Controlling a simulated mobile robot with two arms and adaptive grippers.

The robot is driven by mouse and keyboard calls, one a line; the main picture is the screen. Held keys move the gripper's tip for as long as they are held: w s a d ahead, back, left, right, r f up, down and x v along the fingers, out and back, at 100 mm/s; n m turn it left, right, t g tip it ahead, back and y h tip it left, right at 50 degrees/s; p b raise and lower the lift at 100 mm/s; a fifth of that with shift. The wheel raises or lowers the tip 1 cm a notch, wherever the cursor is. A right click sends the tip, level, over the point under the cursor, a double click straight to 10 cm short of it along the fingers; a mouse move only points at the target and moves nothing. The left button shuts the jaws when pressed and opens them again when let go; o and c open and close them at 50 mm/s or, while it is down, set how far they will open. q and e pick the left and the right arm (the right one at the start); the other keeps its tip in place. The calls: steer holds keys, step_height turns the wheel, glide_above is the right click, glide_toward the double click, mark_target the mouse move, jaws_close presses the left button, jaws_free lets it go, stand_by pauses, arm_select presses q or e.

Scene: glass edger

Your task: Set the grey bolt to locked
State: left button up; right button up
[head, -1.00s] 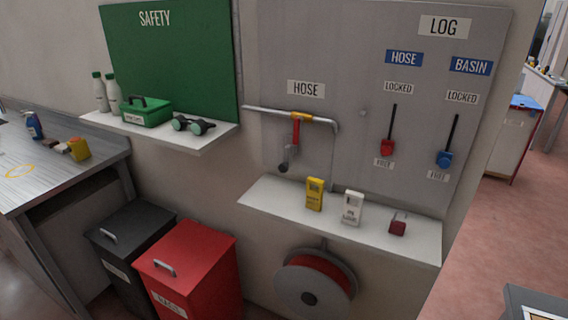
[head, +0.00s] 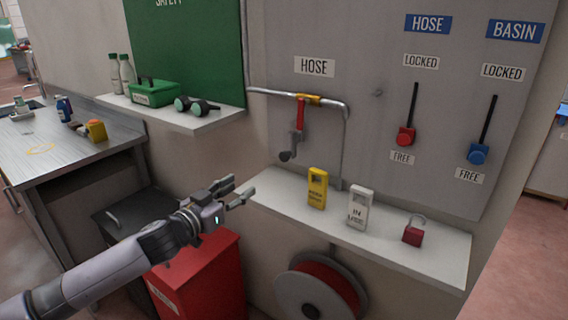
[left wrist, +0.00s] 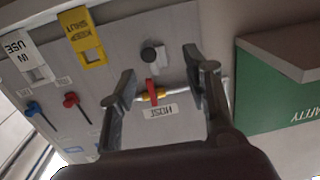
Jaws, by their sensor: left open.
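I see no clearly grey bolt on a locked/free track. The two sliders there are a red one (head: 405,136) under the HOSE sign and a blue one (head: 478,153) under the BASIN sign, both at the lower, FREE ends of their dark slots. They also show upside down in the left wrist view, red (left wrist: 70,99) and blue (left wrist: 32,108). A grey tap end (head: 288,155) hangs below the red hose-valve lever (head: 300,115). My left gripper (head: 243,187) is open and empty, left of the lower shelf's left end. My right gripper is not in view.
The lower shelf (head: 440,257) carries a yellow tag (head: 317,188), a white IN USE tag (head: 357,208) and a red padlock (head: 413,232). A hose reel (head: 310,295) hangs below. A red bin (head: 205,275) stands under my left arm. The pipe (head: 275,91) juts before the panel.

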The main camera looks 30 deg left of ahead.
arm_select(q)
step_height(320, 180, up, 3)
steer(key=d, duration=0.2)
steer(key=p, duration=0.4)
glide_toward(283, 156)
steer(key=shift+h, duration=0.3)
steer(key=w, duration=0.9)
steer(key=shift+d+f, duration=0.25)
steer(key=shift+d, duration=0.1)
steer(key=shift+w+d+m, duration=0.1)
steer(key=shift+w+m, duration=0.2)
steer(key=shift+w, duration=0.5)
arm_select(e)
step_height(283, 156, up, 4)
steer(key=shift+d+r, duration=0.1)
arm_select(q)
steer(key=shift+c, duration=0.4)
steer(key=c, duration=0.9)
jaws_close()
steer(key=shift+p, duration=0.3)
